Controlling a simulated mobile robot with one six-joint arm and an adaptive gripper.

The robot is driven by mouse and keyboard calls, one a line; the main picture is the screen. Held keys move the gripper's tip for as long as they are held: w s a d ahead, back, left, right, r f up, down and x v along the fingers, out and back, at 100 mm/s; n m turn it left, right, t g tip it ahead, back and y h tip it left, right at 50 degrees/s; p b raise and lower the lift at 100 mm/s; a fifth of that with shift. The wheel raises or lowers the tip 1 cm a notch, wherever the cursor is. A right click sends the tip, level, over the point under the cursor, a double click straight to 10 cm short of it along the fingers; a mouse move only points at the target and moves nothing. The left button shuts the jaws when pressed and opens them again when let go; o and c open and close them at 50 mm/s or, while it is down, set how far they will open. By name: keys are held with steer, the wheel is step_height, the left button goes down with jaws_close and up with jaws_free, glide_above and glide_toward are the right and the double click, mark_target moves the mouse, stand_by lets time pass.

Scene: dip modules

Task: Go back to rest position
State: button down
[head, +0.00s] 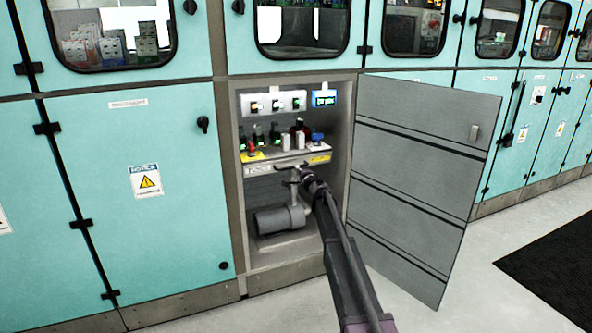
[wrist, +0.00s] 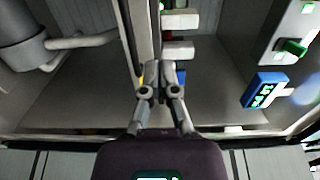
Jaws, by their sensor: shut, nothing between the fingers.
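My gripper (head: 298,174) reaches into an open cabinet compartment (head: 343,110) in the head view, in front of the shelf's labelled front edge. In the wrist view its two fingers (wrist: 158,78) are together with nothing visible between them. A dark curved handle (head: 290,164) on the shelf front is close to the fingertips in the head view; I cannot tell whether they touch. My arm extends from the lower right of the head view up to the compartment.
A hinged grey door (head: 420,180) stands open on the right. The shelf carries several switches and breakers (head: 275,135). Above are a knob panel (head: 270,105) and a blue display (head: 325,98). A grey cylinder with a pipe (head: 275,219) sits below. Clear floor (head: 500,235) lies right.

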steer(key=s+a+f+n+g+y, duration=0.1)
steer(key=s+f+n+g, duration=0.25)
steer(key=s, duration=0.65)
steer(key=s+a+f+n+g+p, duration=0.1)
steer(key=s+f+n+g, duration=0.25)
steer(key=s, duration=0.55)
steer(key=s+a+f+n+g+y, duration=0.1)
steer(key=s+f+n+g, duration=0.3)
steer(key=s, duration=0.6)
steer(key=s+d+f+n+g+h+p, duration=0.1)
steer(key=s+d+f+g+h, duration=0.2)
steer(key=s, duration=0.7)
steer(key=s+d+n+g+h, duration=0.15)
steer(key=s+d, duration=0.25)
steer(key=s, duration=0.5)
steer(key=s+d+f+n+g+h+p, duration=0.1)
steer(key=s+d+f+g+h, duration=0.2)
steer(key=s, duration=0.7)
step_height(320, 180, up, 38)
steer(key=t+p, duration=0.1)
steer(key=p, duration=3.6)
steer(key=shift+w+d+r, duration=0.15)
steer(key=shift+w+d, duration=0.2)
steer(key=shift+d, duration=0.1)
steer(key=shift+t, duration=0.25)
